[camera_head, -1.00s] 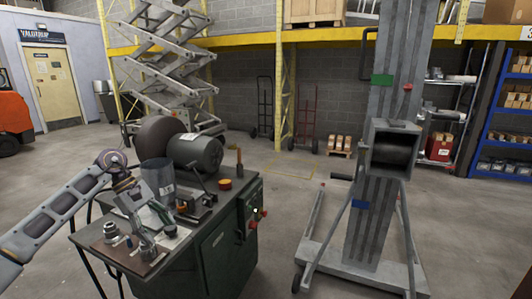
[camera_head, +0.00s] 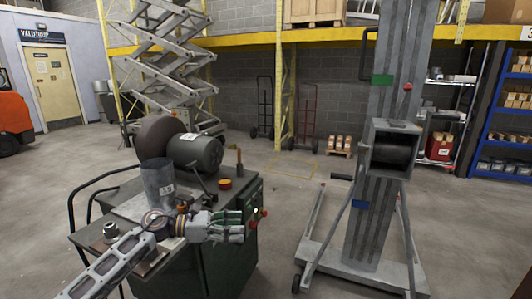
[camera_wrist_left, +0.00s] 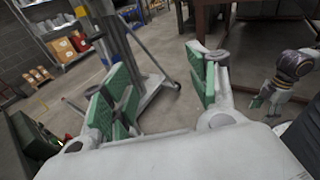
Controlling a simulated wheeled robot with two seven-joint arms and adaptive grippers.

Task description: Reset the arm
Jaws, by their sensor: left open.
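My left arm comes in from the lower left in the head view. Its gripper (camera_head: 241,226) is over the near right edge of the green machine bench (camera_head: 222,262), pointing right. In the left wrist view the gripper's green-padded fingers (camera_wrist_left: 158,88) are apart, with nothing between them. A second arm, which looks like my right one, shows at the right of that view; its small green-padded gripper (camera_wrist_left: 259,101) points down, too small to read. The right gripper is not in the head view.
A grey sheet-metal cylinder (camera_head: 158,179) stands on the bench beside a motor (camera_head: 195,152). A grey lift stand (camera_head: 375,215) on a wheeled base is to the right. Shelves (camera_head: 507,110) stand far right. Open floor lies between bench and lift.

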